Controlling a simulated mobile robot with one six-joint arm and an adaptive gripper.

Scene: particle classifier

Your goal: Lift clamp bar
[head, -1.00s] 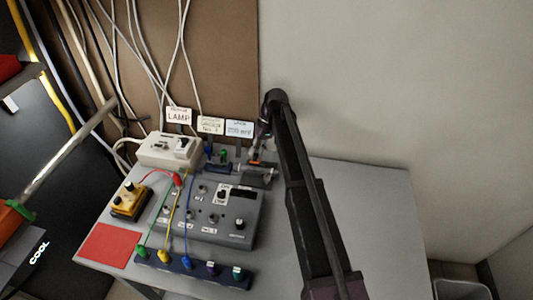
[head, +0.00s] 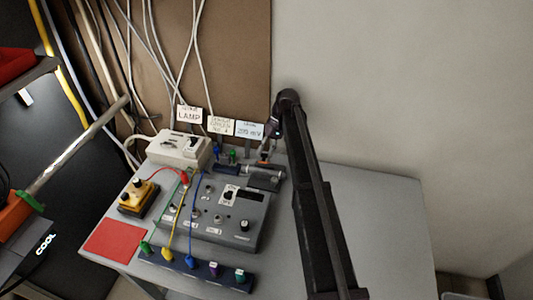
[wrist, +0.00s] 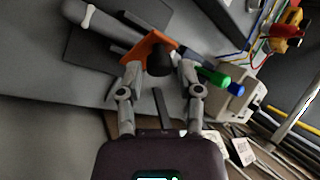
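An orange bar-like piece (wrist: 145,48), likely the clamp bar, lies beside a black round knob (wrist: 160,60) in the wrist view. My gripper (wrist: 160,72) is open, with one finger on each side of the knob. The left fingertip is close to the orange piece; I cannot tell whether it touches. In the head view my gripper (head: 268,140) is small, dark and partly hidden by my arm.
A grey cylinder (head: 262,171), green and blue plugs (wrist: 218,78), a white lamp box (head: 178,148) and a grey control box (head: 215,215) with cables crowd around. Label cards (head: 249,130) stand behind. The table's right side (head: 385,220) is clear.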

